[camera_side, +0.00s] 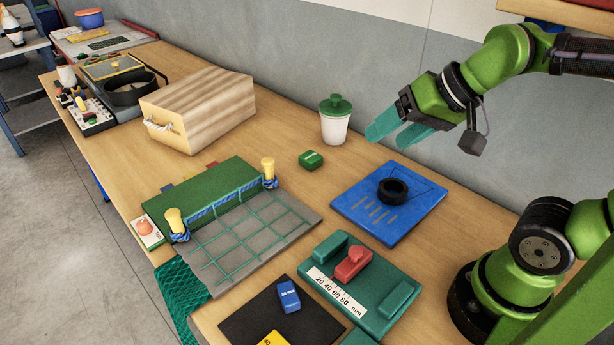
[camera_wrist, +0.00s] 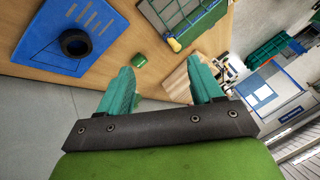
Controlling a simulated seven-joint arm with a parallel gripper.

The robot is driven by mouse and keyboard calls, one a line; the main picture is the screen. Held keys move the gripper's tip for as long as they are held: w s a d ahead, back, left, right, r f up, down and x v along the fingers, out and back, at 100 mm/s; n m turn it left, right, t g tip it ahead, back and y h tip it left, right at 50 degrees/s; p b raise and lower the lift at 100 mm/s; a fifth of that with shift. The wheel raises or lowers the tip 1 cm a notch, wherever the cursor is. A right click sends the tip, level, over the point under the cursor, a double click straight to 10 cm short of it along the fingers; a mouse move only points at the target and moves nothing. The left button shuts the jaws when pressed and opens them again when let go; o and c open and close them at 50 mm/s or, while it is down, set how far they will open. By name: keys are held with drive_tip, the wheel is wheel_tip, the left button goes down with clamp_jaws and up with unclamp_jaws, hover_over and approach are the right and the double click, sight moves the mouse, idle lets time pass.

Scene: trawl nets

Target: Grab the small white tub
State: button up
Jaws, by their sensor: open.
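The small white tub (camera_side: 334,126) stands upright near the back edge of the table, by the wall. I cannot make out the tub in the wrist view.
A small green block (camera_side: 311,160) lies in front of the tub. A blue board (camera_side: 385,222) with a black ring (camera_side: 393,190) lies to its right. A wooden block (camera_side: 200,110) stands to its left. A green-backed net board (camera_side: 250,240) lies in front.

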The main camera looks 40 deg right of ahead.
drive_tip(key=w+a+m+t, duration=0.1)
drive_tip(key=w+a+m, duration=0.1)
drive_tip(key=w+m, duration=1.65)
drive_tip(key=m+g+h, duration=0.4)
drive_tip(key=m, duration=1.3)
hover_over(336, 96)
drive_tip(key=s+a, duration=0.1)
drive_tip(key=s, duration=0.1)
drive_tip(key=f, duration=0.7)
drive_tip(key=shift+w+a+f, duration=0.15)
drive_tip(key=shift+w+f, duration=0.1)
drive_tip(key=shift+f, duration=0.15)
drive_tip(key=x, duration=0.2)
drive_tip(key=s+x, duration=0.1)
drive_tip(key=x, duration=0.1)
drive_tip(key=shift+w+d+f, duration=0.1)
drive_tip(key=shift+d+f, duration=0.1)
drive_tip(key=shift+f, duration=0.25)
drive_tip(key=shift+w+f, duration=0.2)
drive_tip(key=shift+f, duration=0.2)
